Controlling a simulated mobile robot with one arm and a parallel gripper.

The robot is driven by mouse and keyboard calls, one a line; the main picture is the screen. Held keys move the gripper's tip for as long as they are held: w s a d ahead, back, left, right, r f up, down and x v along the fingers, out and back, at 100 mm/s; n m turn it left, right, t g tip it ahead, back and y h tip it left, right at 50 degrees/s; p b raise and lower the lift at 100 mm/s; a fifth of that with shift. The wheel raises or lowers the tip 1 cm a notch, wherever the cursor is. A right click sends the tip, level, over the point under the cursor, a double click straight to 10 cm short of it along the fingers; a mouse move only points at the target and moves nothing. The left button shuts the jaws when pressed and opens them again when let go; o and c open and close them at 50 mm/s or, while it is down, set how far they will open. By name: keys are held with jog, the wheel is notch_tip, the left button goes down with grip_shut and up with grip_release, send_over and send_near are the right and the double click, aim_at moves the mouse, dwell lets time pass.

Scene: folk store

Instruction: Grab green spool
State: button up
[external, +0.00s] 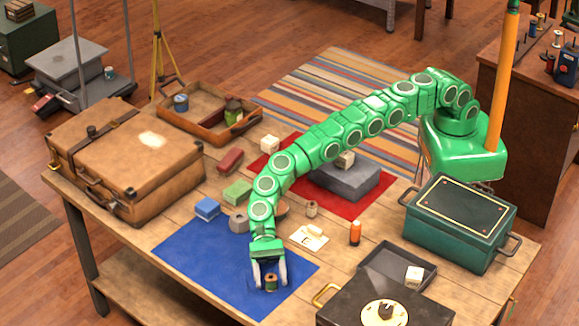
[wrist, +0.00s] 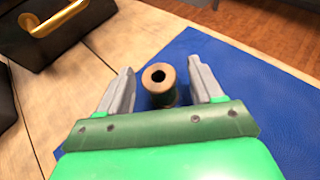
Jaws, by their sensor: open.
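The green spool (external: 271,283) stands upright on the blue mat (external: 190,262), near its front edge. In the wrist view the spool (wrist: 159,82) shows its tan round top with a dark centre hole, and its lower part is partly hidden by my gripper. My gripper (external: 270,282) is open and low over the mat, with one finger on each side of the spool. In the wrist view the fingers of my gripper (wrist: 160,88) stand apart from the spool, with gaps on both sides.
A black case (external: 345,308) with a brass handle and a dark tray (external: 372,276) stand to the right. The mat's left part is clear.

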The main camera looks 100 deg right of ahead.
aim_at(273, 289)
jog(key=shift+a+f, duration=0.2)
jog(key=shift+a, duration=0.4)
jog(key=shift+c, duration=0.2)
jog(key=c, duration=1)
jog(key=shift+r, duration=1.4)
jog(key=shift+s+d+r, duration=0.15)
jog(key=shift+s+r, duration=0.05)
jog(key=shift+r, duration=0.4)
jog(key=s+d+r, duration=0.8)
jog(key=s+r, duration=0.1)
jog(key=s, duration=0.1)
jog(key=shift+s+d, duration=0.2)
jog(key=shift+d, duration=0.1)
